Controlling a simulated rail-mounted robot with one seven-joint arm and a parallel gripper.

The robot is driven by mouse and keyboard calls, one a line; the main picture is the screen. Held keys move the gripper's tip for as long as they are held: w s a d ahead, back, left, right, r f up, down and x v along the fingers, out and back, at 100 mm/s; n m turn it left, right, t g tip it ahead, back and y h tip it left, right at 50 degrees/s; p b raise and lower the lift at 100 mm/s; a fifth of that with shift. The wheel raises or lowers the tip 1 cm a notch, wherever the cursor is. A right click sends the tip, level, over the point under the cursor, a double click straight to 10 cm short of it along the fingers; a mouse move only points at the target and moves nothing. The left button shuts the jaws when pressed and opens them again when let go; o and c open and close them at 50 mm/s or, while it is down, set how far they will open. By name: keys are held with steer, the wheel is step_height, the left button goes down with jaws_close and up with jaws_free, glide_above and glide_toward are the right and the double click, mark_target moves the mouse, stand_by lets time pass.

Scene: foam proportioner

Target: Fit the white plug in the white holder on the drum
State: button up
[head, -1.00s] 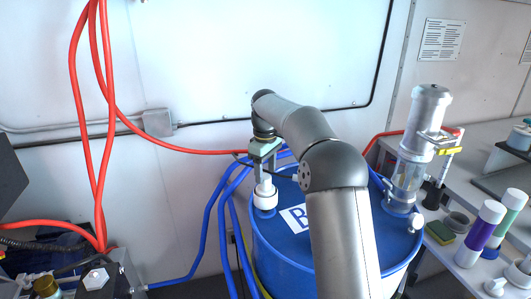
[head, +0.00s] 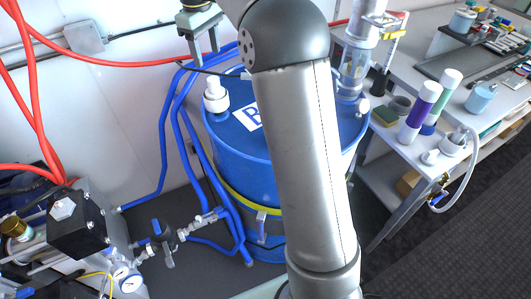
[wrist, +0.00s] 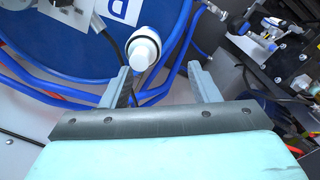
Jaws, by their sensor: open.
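The white plug (head: 212,82) stands upright in the white holder (head: 216,102) on top of the blue drum (head: 240,155). In the wrist view the white plug (wrist: 146,50) shows from above, with a dark ring around it and the white holder (wrist: 147,30) behind. I cannot tell how deep the plug sits. My gripper (head: 206,58) is open and empty, raised above the plug and apart from it. In the wrist view my gripper's fingers (wrist: 158,72) stand apart, with the plug beyond and between them, nearer the left finger.
A clear cylinder (head: 355,65) stands at the drum's right side. Blue hoses (head: 170,130) run down left of the drum. Red hoses (head: 110,60) cross the wall. A bench at right holds purple and green-banded bottles (head: 420,110). Space above the plug is clear.

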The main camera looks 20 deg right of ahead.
steer(key=s+f+m, duration=0.2)
steer(key=s+f, duration=0.3)
steer(key=s, duration=0.6)
steer(key=s+d+f+m, duration=0.1)
steer(key=s+f+m, duration=0.2)
steer(key=s, duration=0.9)
steer(key=s+f+m, duration=0.2)
steer(key=s+f, duration=0.4)
steer(key=s, duration=0.6)
steer(key=shift+d+f+m+t, duration=0.2)
steer(key=shift+f+m+t, duration=0.1)
steer(key=shift+f+m, duration=0.1)
steer(key=shift+s+d, duration=0.1)
